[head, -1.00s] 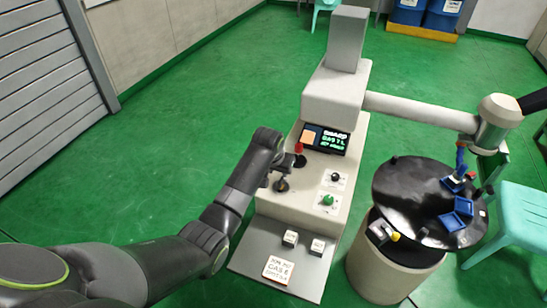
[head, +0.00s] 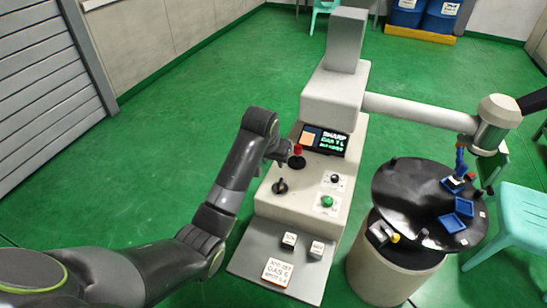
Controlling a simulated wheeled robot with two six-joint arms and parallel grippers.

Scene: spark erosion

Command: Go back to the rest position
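My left arm reaches in from the left over the grey machine console (head: 310,205). My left gripper (head: 283,150) is small and dark, beside the red-topped control (head: 297,158) below the screen. I cannot tell whether it touches that control or whether its fingers are open. A black knob (head: 280,187) stands clear of the gripper, nearer to me on the console. My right gripper is not in view.
The console has a lit screen (head: 325,139), a green button (head: 327,201) and a lower shelf (head: 250,253) with small blocks. At right, a round black tabletop (head: 405,205) holds blue pieces (head: 453,223), with a turquoise chair (head: 519,220) beside it. Green floor (head: 170,150) is open at left.

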